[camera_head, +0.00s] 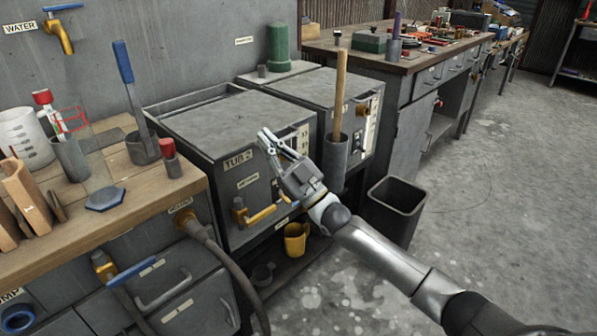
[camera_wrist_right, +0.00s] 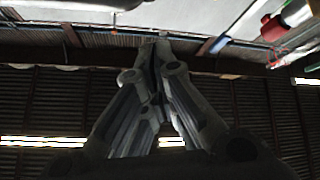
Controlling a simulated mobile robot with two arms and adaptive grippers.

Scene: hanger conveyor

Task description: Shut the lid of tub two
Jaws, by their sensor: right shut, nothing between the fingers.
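Tub two is a grey box (camera_head: 245,190) with a "TUB 2" label on its front, standing between the wooden bench and a second grey unit. Its flat grey lid (camera_head: 215,118) lies level across the top; a dark gap shows along its back edge, and I cannot tell whether it is fully seated. My right gripper (camera_head: 266,138) is shut and empty at the front right of the lid, by the upper front edge. Whether it touches the lid is unclear. Its closed fingers also show in the right wrist view (camera_wrist_right: 152,60), where no lid is seen. My left gripper is out of view.
A yellow-handled tap (camera_head: 258,214) sticks out of the tub's front. A grey holder (camera_head: 335,155) with a wooden handle stands right of it, near an open bin (camera_head: 395,208). The wooden bench (camera_head: 150,190) at left carries several tools. Open floor lies to the right.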

